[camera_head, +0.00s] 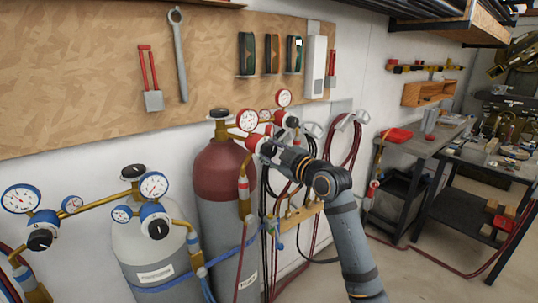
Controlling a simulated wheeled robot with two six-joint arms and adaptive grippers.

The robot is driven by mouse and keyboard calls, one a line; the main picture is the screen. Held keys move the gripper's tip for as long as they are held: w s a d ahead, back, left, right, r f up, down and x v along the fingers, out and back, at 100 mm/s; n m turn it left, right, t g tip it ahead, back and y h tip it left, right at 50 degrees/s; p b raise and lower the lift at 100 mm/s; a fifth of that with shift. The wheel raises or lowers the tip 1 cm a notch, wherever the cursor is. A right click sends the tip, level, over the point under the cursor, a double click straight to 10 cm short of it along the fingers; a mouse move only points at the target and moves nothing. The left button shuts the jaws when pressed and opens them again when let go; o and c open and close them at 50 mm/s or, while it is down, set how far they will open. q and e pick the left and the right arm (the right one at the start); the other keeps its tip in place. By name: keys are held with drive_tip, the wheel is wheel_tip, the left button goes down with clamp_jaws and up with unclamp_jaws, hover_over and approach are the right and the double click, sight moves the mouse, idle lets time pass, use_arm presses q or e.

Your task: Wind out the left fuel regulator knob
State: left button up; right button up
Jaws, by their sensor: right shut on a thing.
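The red fuel regulators sit on a brass pipe above the maroon-topped cylinder (222,172). The left fuel regulator (254,140) carries a white dial gauge (247,120). The right one (280,118) carries another gauge (283,98) and a black knob (292,121). My right arm comes up from the lower right, and its gripper (264,148) is shut at the front of the left fuel regulator, around its knob. The knob itself is hidden by the gripper, so its turn cannot be seen. My left gripper is not in view.
A grey cylinder (150,240) with two blue regulators (45,222) stands at the left. Red and dark hoses (350,145) hang on the wall behind my right arm. A grey workbench (425,142) with a red tray (398,135) stands at the right. Open floor lies at the lower right.

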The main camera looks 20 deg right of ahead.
drive_tip(key=shift+f+n, duration=0.2)
drive_tip(key=shift+n, duration=0.5)
drive_tip(key=o, duration=1.2)
drive_tip(key=shift+r, duration=0.15)
drive_tip(key=shift+s, duration=0.1)
drive_tip(key=v, duration=1.1)
drive_tip(key=shift+s+d, duration=0.15)
drive_tip(key=shift+s, duration=0.25)
